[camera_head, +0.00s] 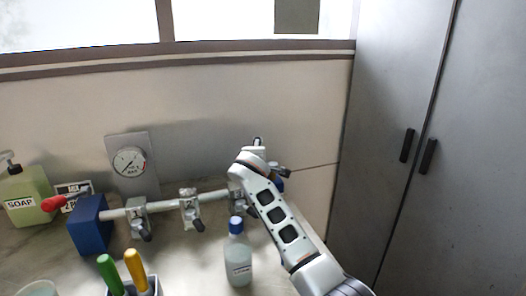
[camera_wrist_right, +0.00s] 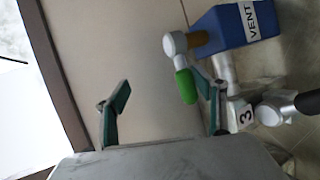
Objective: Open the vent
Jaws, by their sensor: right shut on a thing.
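The vent is a blue block (camera_wrist_right: 236,27) labelled VENT at the top right of the right wrist view. A silver valve stem with a green handle (camera_wrist_right: 186,86) sticks out from it. In the head view my right arm (camera_head: 282,222) reaches over the right end of the pipe and hides most of the vent; only a bit of blue (camera_head: 279,184) shows. My left gripper is not in view.
A pipe with several clamp-like valves (camera_head: 190,207) runs from a blue block (camera_head: 88,225) with a red handle. A blue-capped bottle (camera_head: 238,258) stands close beside my arm. A gauge (camera_head: 130,162), soap bottle (camera_head: 28,195) and green and yellow-handled tools (camera_head: 136,270) are left. Grey cabinets are right.

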